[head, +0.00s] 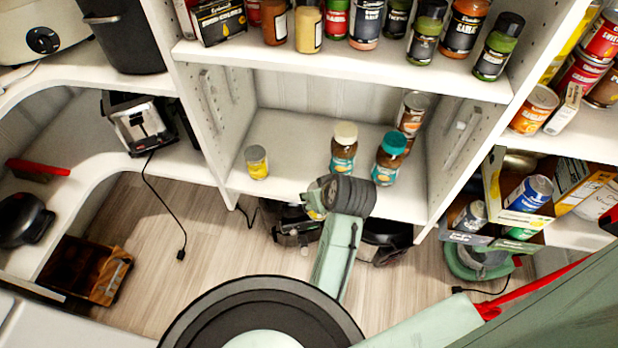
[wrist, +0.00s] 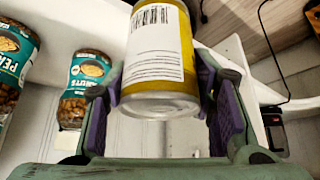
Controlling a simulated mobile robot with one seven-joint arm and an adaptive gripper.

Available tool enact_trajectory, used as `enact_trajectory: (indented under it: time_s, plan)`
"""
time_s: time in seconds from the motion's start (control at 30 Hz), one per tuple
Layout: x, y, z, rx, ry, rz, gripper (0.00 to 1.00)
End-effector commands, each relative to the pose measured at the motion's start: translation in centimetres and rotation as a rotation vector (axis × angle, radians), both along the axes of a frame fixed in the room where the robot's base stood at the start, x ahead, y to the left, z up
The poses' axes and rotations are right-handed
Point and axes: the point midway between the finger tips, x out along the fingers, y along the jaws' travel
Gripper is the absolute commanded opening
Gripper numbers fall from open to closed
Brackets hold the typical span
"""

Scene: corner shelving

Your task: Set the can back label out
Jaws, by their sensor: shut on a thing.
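A yellow can (wrist: 182,85) with a white barcode label is between the purple-padded fingers of my gripper (wrist: 160,82) in the wrist view. The barcode label faces the wrist camera. The can's silver rim shows at the lower end and its upper end is cut off. In the head view my gripper (head: 315,203) is in front of the middle shelf, and my wrist hides most of it and whatever it holds. A small yellow can (head: 257,163) stands upright on that shelf at the left.
A white-lidded jar (head: 344,148) and a teal-lidded jar (head: 388,160) stand right of centre on the middle shelf (head: 290,135). A tall can (head: 412,112) stands behind them. Spice jars (head: 465,30) fill the shelf above. The shelf between the small can and the jars is clear.

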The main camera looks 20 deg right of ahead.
Motion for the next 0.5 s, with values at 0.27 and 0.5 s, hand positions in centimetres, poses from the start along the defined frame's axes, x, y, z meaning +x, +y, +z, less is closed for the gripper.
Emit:
enact_trajectory:
  time_s: [0.27,0.5]
  plan:
    - [-2.9,0.0,0.4,0.0,0.0,0.018,0.04]
    - [2.5,-0.5,0.5,0.012,0.004,0.235,0.04]
